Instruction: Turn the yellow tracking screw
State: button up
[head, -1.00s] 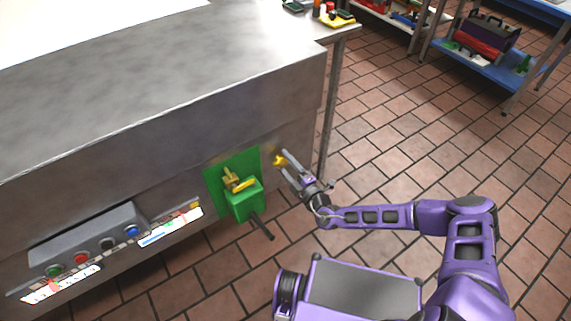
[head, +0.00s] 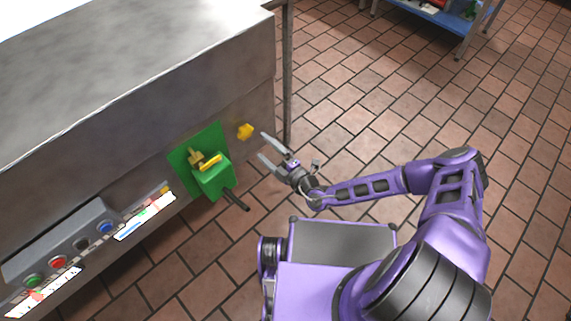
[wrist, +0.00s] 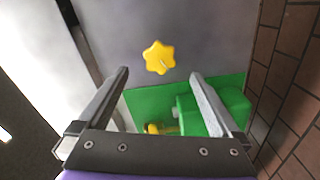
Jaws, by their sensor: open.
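The yellow tracking screw (head: 245,131) is a star-shaped knob on the front of the steel machine, near its right end. In the wrist view the screw (wrist: 159,57) is ahead of the fingertips, roughly between their lines, and stands free of both. My gripper (head: 264,146) is open and empty, a short way to the right of the screw in the head view. In the wrist view my gripper (wrist: 159,76) shows its two fingers well spread, with nothing between the tips.
A green housing (head: 211,180) with brass parts sits just left of the screw, and a dark bar (head: 236,200) sticks out below it. A panel with coloured buttons (head: 58,262) is further left.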

jog(key=v, duration=0.9)
jog(key=shift+s+d, duration=0.2)
jog(key=shift+s, duration=0.1)
